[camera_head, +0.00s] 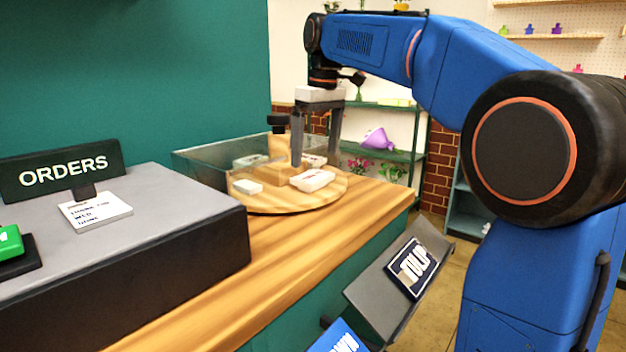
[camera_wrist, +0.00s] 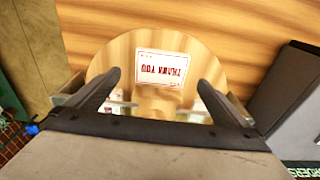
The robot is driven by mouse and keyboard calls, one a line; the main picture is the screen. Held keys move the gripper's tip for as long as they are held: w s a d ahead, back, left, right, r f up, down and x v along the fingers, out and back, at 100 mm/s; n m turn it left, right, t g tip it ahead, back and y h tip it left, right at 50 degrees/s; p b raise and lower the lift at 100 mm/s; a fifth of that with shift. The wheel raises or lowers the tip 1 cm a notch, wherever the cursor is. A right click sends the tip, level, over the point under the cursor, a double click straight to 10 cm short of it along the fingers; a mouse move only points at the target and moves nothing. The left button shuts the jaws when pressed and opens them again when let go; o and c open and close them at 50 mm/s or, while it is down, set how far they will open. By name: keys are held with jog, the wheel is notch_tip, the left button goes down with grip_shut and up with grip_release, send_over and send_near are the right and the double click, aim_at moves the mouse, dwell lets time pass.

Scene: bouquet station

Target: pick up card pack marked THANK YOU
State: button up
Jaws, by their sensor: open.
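The card pack marked THANK YOU (camera_wrist: 161,68) is white with red print, upside down in the wrist view. It lies flat near the edge of a round wooden turntable (camera_wrist: 104,64). In the head view a white pack (camera_head: 312,180) lies at the near right of the turntable (camera_head: 262,203); its print is too small to read there. My gripper (camera_wrist: 159,82) is open and empty, its fingers on either side of the pack in the wrist view. In the head view my gripper (camera_head: 316,160) points down above the turntable, apart from the pack as far as I can tell.
A clear-walled guard (camera_head: 205,160) stands behind the turntable. A dark ORDERS stand (camera_head: 70,168) and grey box are at left. A TULIP sign (camera_head: 412,266) slopes off the counter front.

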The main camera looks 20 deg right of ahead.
aim_at(313, 175)
jog(key=shift+w+a+f, duration=0.1)
jog(key=shift+a+f, duration=0.05)
jog(key=shift+f, duration=1.15)
jog(key=shift+w+a+f, duration=0.1)
jog(key=shift+f, duration=1.2)
jog(key=shift+c, duration=0.6)
jog(key=c, duration=1.1)
jog(key=shift+o, duration=0.2)
